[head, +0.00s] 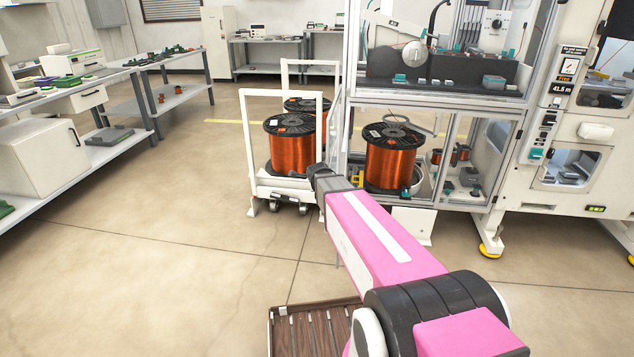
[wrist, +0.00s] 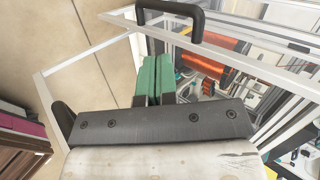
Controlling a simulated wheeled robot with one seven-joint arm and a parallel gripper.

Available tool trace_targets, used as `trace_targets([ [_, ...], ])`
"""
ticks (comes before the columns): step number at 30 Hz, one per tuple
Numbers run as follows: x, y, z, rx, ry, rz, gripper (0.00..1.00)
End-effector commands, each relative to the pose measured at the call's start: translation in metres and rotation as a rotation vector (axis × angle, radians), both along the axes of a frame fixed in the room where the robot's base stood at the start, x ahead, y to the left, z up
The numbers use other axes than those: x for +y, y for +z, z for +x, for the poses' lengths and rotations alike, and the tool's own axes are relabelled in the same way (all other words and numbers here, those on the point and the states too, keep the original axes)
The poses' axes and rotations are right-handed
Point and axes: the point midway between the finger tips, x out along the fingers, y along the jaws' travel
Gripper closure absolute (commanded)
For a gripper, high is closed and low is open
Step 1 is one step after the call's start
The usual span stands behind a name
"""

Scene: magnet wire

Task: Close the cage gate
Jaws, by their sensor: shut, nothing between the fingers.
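The cage gate (head: 337,125) appears in the head view as a narrow pale frame, seen nearly edge-on and standing out from the machine's front, so it looks open. In the wrist view a pale frame bar (wrist: 235,48) carries a black U-shaped handle (wrist: 170,12). My gripper (wrist: 155,62) has green fingers, shut together and empty. In the wrist view they point toward the bar just below the handle; I cannot tell whether they touch it. In the head view my arm hides the fingers. A copper wire spool (head: 390,160) stands in the lower cage.
A white cart (head: 262,185) with copper spools (head: 290,145) stands left of the gate. The machine (head: 560,140) fills the right. A brown slatted tray (head: 310,325) lies low in front. Benches line the left, with open floor (head: 170,250) between.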

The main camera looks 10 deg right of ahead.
Motion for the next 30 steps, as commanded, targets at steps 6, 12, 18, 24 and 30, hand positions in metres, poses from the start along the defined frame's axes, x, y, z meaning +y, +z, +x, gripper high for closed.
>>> trace_targets([
  [6, -0.003, -0.029, 0.033, 0.002, -0.001, 0.0, 1.0],
  [12, -0.006, -0.054, 0.06, 0.002, -0.001, 0.0, 1.0],
  [18, -0.01, -0.05, 0.088, 0.0, -0.001, 0.001, 1.0],
  [24, -0.011, -0.049, 0.093, 0.0, -0.001, 0.001, 1.0],
  [30, -0.011, -0.049, 0.093, 0.0, 0.0, 0.0, 1.0],
])
